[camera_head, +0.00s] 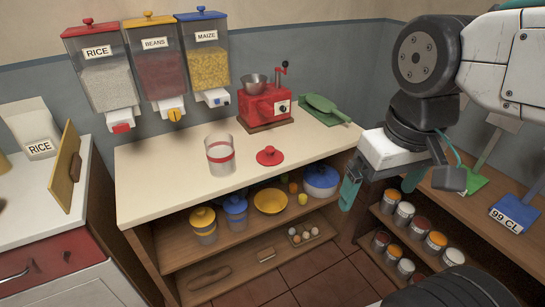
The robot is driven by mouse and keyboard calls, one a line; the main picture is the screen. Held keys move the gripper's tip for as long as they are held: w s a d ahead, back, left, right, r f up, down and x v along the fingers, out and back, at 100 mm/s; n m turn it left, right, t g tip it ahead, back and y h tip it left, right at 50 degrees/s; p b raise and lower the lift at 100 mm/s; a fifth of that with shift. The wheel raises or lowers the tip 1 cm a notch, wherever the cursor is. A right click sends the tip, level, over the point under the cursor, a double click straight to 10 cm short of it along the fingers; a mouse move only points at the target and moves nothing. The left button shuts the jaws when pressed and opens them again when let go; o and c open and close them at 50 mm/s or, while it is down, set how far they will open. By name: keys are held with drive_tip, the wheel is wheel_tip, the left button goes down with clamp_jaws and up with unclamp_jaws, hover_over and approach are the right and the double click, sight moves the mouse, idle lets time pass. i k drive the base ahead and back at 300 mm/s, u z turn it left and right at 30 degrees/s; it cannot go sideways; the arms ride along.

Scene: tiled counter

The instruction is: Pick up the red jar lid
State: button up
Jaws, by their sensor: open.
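The red jar lid (270,157) lies flat on the cream counter top (160,170), with its small knob facing up. A clear jar with a red band (220,154) stands upright just left of the lid and apart from it. My gripper (379,189) is at the right, beyond the counter's right edge, with its teal fingers pointing down. It is open and looks empty, well to the right of the lid.
A red grinder (265,103) and a green scoop-like tool (325,107) stand behind the lid. Three wall dispensers (155,65) hang at the left. Shelves below hold a yellow bowl (270,202) and pots. The counter front around the lid is clear.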

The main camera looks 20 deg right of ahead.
sight(270, 156)
drive_tip(key=k, duration=0.35)
drive_tip(key=u, duration=0.8)
drive_tip(key=i, duration=0.7)
drive_tip(key=z, duration=0.85)
drive_tip(key=i, duration=0.6)
drive_tip(key=z, duration=0.7)
